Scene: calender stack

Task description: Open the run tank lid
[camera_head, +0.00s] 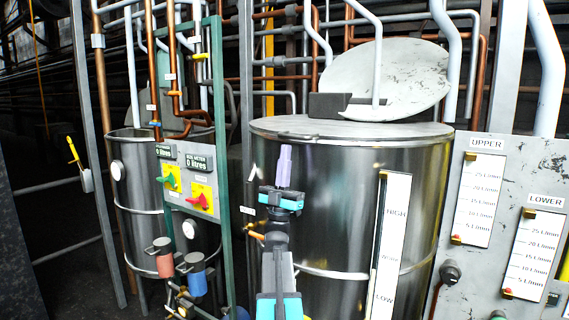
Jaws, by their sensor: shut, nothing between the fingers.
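A large shiny steel tank (330,190) stands in the centre, with a HIGH/LOW level gauge (390,245) on its front. A pale, scuffed round lid (390,75) stands tilted up at the back of its top, behind a dark block (328,106). A smaller steel tank (135,200) stands at the left, partly hidden by a panel. No label shows which is the run tank. My gripper (285,160) points upward in front of the large tank's left side, below its rim. Its purple fingers are together and hold nothing. I cannot tell whether it touches the tank.
A green-framed panel (187,180) with meters and two coloured valve handles stands left of my gripper. A grey panel (490,260) with UPPER and LOWER flow scales stands at the right. Several white and copper pipes run above and behind the tanks.

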